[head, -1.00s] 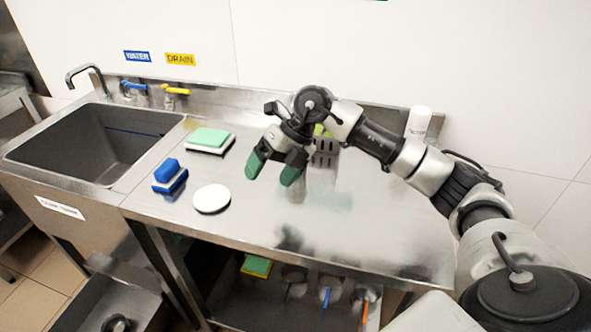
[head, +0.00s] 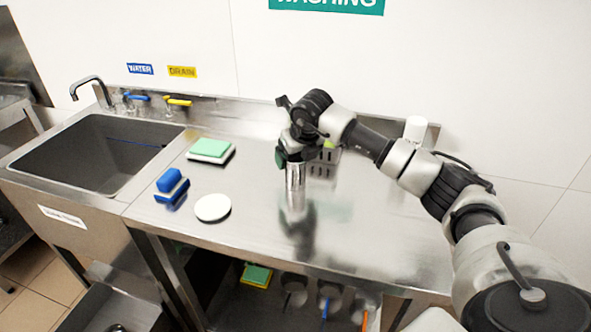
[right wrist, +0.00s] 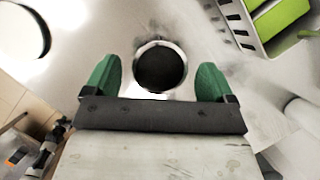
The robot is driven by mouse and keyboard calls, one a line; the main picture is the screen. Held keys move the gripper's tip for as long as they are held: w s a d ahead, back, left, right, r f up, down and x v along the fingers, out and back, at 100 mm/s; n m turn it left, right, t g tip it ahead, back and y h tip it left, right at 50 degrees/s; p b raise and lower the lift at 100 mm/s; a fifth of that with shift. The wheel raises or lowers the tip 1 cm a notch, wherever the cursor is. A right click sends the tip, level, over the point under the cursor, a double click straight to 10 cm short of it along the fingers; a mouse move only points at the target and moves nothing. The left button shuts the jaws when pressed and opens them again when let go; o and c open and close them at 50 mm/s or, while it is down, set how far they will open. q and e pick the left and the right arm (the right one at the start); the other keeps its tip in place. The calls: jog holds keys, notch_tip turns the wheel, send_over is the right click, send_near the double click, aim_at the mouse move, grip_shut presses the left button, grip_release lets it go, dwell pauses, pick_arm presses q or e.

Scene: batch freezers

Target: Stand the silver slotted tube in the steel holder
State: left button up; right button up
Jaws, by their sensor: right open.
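A silver tube (head: 295,176) stands upright on the steel counter beneath my right gripper (head: 293,158). In the right wrist view, the tube's round rim (right wrist: 160,45) and dark open top lie between the two green fingertips, with gaps at both sides. My right gripper is open and points down at it. Slots on the tube cannot be made out. The steel holder (head: 323,166), a slotted box, stands just behind and to the right, partly hidden by my arm. It also shows in the right wrist view (right wrist: 235,22), with something green in it. My left gripper is out of view.
A sink (head: 95,150) is at the left. A green-topped pad (head: 209,147), a blue brush (head: 170,183) and a white disc (head: 212,207) lie left of the tube. A white container (head: 415,128) stands at the back right. The counter's front (head: 345,240) is clear.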

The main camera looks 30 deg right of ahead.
jog(key=x, duration=0.3)
jog(key=shift+w+f, duration=0.15)
jog(key=shift+f, duration=0.15)
jog(key=c, duration=1.1)
jog(key=shift+r, duration=0.15)
